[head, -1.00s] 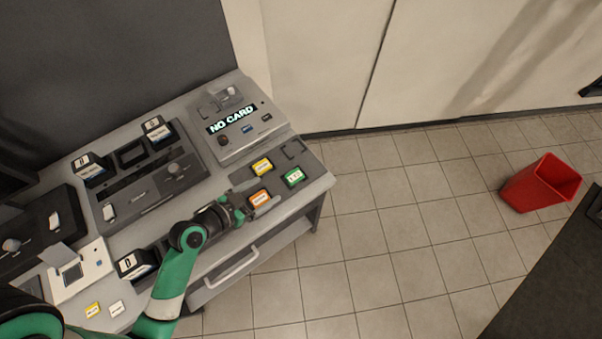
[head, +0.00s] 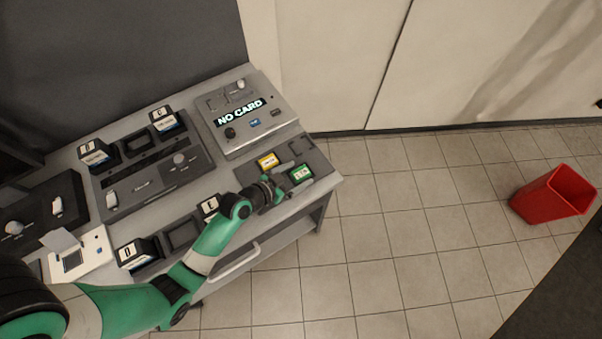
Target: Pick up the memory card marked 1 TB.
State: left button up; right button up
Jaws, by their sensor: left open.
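A green-bordered card (head: 301,174) lies in the tray at the table's right end; its print is too small to read surely. A yellow card (head: 268,160) lies just left of it. My left gripper (head: 297,177) is open, with its fingers over the tray and on either side of the green card. I cannot tell whether they touch it. The orange card seen earlier is hidden under my left gripper. My right gripper is not in view.
A card reader (head: 247,117) showing "NO CARD" stands behind the tray. Lettered card boxes sit along the table, such as box D (head: 137,254) and box E (head: 209,206). A red bin (head: 548,196) stands on the tiled floor at right.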

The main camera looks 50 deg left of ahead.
pick_arm(q)
jog(key=shift+w, duration=0.1)
grip_shut()
dwell(0.4)
